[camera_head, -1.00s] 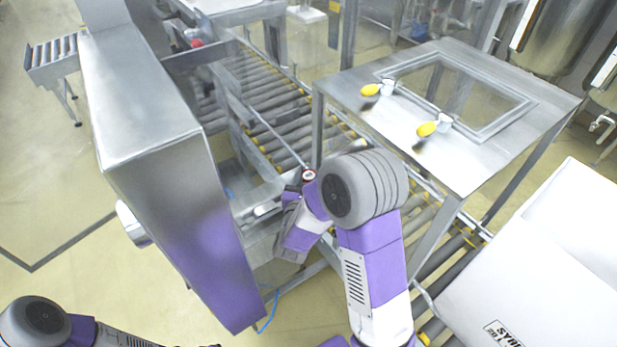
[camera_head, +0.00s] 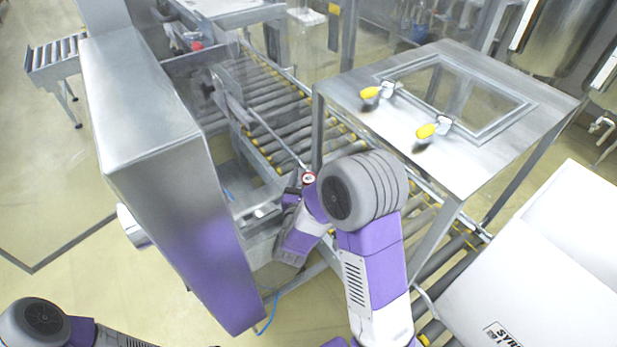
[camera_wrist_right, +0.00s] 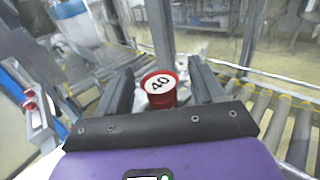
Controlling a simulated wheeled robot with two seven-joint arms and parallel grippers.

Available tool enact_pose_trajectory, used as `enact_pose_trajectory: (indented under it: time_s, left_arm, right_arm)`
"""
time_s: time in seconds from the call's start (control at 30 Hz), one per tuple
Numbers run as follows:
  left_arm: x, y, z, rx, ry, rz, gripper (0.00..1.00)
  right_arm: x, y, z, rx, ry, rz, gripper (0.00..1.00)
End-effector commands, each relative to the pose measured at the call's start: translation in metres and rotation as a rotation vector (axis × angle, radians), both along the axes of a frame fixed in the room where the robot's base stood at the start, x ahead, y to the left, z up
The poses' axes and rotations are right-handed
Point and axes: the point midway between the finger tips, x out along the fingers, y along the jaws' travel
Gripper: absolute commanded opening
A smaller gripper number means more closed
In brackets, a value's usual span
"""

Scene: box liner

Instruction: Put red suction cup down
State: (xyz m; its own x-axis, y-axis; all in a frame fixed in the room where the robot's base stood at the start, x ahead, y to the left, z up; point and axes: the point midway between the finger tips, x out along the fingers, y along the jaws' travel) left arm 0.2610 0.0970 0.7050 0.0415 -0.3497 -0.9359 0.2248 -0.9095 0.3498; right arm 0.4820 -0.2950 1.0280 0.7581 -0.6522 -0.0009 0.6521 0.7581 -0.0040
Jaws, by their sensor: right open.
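The red suction cup (camera_wrist_right: 160,88), with a white top marked 40, stands between the two dark fingers of my right gripper (camera_wrist_right: 162,90) in the right wrist view. The fingers are open, with a gap on each side of the cup. In the head view the small red and white cup (camera_head: 308,178) shows just left of my right arm's round grey joint. The cup's lower part and what bears it are hidden. Part of my left arm shows at the lower left of the head view, but its gripper is out of frame.
A tall metal housing (camera_head: 150,130) stands to the left of my right arm. A roller conveyor (camera_head: 275,110) runs behind. A metal table (camera_head: 470,155) with yellow-knobbed clamps stands at the right. A white box (camera_head: 540,270) lies at the lower right.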

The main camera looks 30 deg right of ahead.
Motion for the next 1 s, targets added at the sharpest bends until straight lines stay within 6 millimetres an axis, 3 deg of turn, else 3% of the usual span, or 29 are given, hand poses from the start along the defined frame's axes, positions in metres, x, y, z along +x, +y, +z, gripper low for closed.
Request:
enact_pose_trajectory:
  time_s: [0.2,0.4,1.0]
  left_arm:
    - [0.0,0.0,-0.001,0.0,0.0,0.0,0.43]
    - [0.0,0.0,-0.002,0.0,0.001,0.0,0.43]
    - [0.0,0.0,-0.001,0.0,0.001,0.0,0.43]
  right_arm:
    - [-0.032,0.03,-0.002,0.0,0.004,0.008,0.68]
    - [-0.05,0.045,-0.001,0.001,0.002,0.006,0.68]
    - [-0.054,0.046,-0.001,0.0,0.004,0.001,0.68]
